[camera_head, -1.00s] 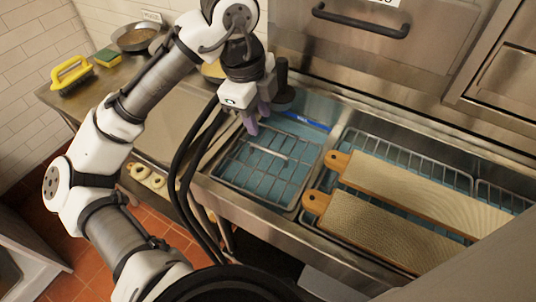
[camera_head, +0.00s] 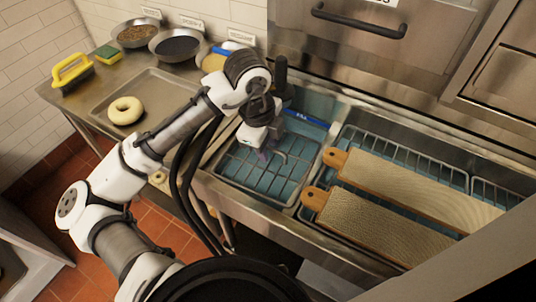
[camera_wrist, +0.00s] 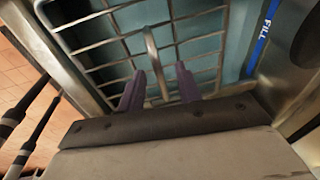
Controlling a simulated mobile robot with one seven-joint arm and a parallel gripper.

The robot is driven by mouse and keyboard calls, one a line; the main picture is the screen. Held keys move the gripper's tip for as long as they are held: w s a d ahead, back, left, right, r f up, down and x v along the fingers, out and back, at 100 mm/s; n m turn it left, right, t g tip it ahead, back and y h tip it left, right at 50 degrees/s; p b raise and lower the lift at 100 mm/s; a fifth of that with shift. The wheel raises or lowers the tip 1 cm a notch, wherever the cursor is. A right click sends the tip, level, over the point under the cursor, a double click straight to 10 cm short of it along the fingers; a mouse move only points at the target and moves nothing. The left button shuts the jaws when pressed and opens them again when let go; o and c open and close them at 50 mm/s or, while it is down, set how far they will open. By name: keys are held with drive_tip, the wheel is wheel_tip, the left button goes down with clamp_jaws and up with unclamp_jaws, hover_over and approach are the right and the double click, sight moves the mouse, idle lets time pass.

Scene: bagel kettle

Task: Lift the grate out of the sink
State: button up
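The grate (camera_head: 262,181) is a dark wire grid lying in the left sink basin (camera_head: 229,189), over blue-tinted water. A raised metal handle stands at its middle; the handle (camera_wrist: 152,52) shows clearly in the wrist view. My gripper (camera_head: 264,157) is low over the grate, pointing down. In the wrist view its two purple fingers (camera_wrist: 159,75) are apart, and the handle runs through the gap between them. Whether either finger touches the handle cannot be told. My gripper hides part of the grate's far side in the head view.
Two wooden boards (camera_head: 420,193) lie across the right basin's racks. A tray (camera_head: 158,90) with a bagel (camera_head: 125,111) is on the left counter, with bowls (camera_head: 180,45) and a yellow brush (camera_head: 72,72). A blue FILL strip (camera_head: 306,118) marks the basin's back.

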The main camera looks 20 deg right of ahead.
clamp_jaws()
drive_tip(key=shift+r, duration=0.1)
idle(0.3)
